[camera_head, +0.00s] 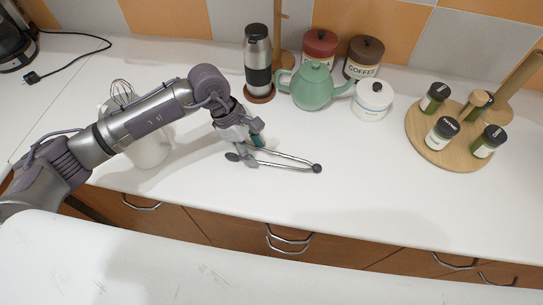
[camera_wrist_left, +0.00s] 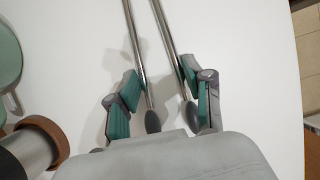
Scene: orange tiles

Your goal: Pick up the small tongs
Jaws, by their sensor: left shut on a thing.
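The small tongs (camera_head: 287,156) are metal, with two thin arms that join at a dark round end on the right. They are at the white counter, near its front edge; the head view does not show clearly whether they touch it. My left gripper (camera_head: 251,146) is at their left end, where the dark tips are. In the left wrist view, both steel arms of the tongs (camera_wrist_left: 138,50) run between the green finger pads of my left gripper (camera_wrist_left: 160,75), which is shut on them. My right gripper is in neither view.
A white pot (camera_head: 150,150) with a whisk stands left, partly behind my arm. A flask (camera_head: 258,62), green teapot (camera_head: 312,88), white sugar bowl (camera_head: 372,101) and canisters stand behind. A round wooden rack (camera_head: 425,140) with spice jars is right. The counter's front middle is clear.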

